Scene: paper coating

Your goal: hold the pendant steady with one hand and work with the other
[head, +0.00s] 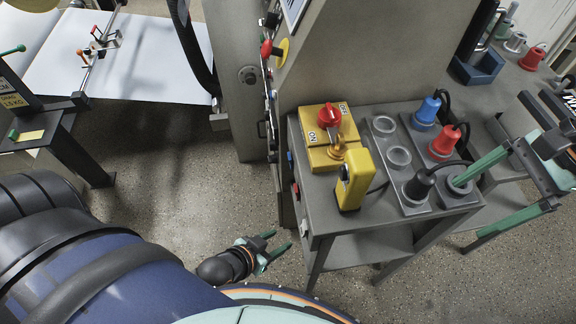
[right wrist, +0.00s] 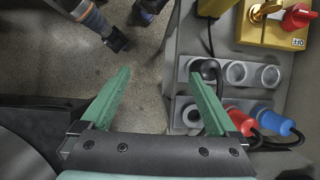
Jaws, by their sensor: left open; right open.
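The yellow pendant (head: 355,178) stands upright at the near left edge of a grey metal stand, in front of a yellow box with a red knob. What looks like its yellow end shows at the top of the right wrist view (right wrist: 217,7). My left gripper (head: 279,240) is open and empty, low over the floor, left of the stand and apart from the pendant. My right gripper (head: 460,216) is open at the stand's right edge. In the right wrist view (right wrist: 159,72) one finger overlaps the socket rack and the other is over the floor. Nothing is between the fingers.
The grey stand (head: 318,190) carries the yellow box (head: 318,150) and a socket rack (head: 405,125) with blue (head: 426,110), red (head: 444,143) and black plugs (head: 418,186) on cables. A tall grey machine cabinet (head: 350,50) rises behind. White paper (head: 150,60) lies at upper left.

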